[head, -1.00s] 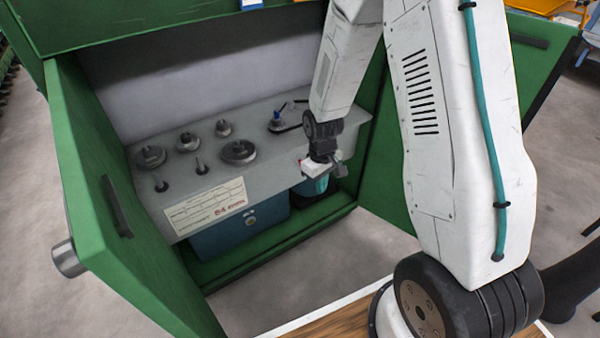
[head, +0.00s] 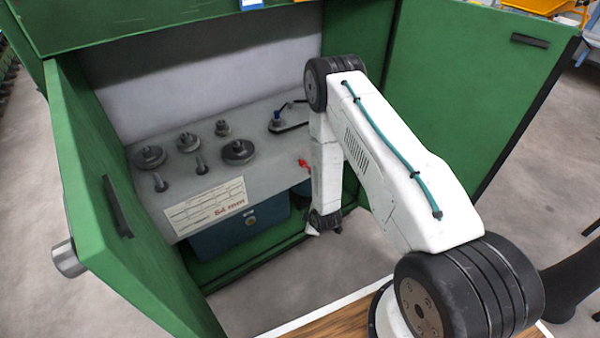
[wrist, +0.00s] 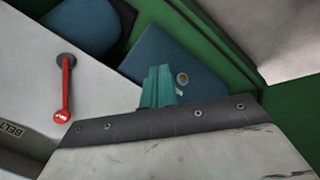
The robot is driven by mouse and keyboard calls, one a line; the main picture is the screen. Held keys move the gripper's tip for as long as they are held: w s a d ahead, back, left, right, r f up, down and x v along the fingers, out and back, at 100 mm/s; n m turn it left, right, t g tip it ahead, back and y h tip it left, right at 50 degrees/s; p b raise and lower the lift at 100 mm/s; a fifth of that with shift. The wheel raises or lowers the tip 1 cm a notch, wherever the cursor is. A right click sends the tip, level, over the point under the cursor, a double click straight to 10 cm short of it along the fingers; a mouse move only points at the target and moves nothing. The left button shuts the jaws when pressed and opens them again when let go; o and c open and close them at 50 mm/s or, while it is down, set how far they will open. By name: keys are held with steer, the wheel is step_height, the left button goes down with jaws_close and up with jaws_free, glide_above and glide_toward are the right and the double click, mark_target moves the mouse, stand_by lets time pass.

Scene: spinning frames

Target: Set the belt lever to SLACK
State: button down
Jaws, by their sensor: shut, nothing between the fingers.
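The red belt lever (head: 303,163) is on the right end of the grey panel in the head view. In the wrist view the red lever (wrist: 65,88) hangs from a dark round pivot on the pale panel face. Part of a label reading BELT (wrist: 12,130) shows at the left edge. No SLACK marking is readable. My gripper's teal fingertips (wrist: 159,86) are together and empty, to the right of the lever and apart from it in the picture. In the head view my wrist is low in front of the cabinet, below the lever, and the fingers are hidden.
The grey panel (head: 205,210) carries several dark knobs and pegs. A blue box (head: 235,236) sits under it. The green left door (head: 115,190) and right door (head: 470,100) stand open on both sides. Floor shows between the right door and the cabinet.

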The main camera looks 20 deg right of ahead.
steer(key=w+r+n+t, duration=0.5)
steer(key=r+n+t, duration=0.3)
steer(key=t, duration=0.3)
steer(key=shift+w, duration=0.4)
steer(key=shift+w, duration=0.1)
steer(key=w+d, duration=0.3)
steer(key=w, duration=0.7)
steer(key=shift+w+d+r, duration=0.35)
steer(key=shift+w+r, duration=0.05)
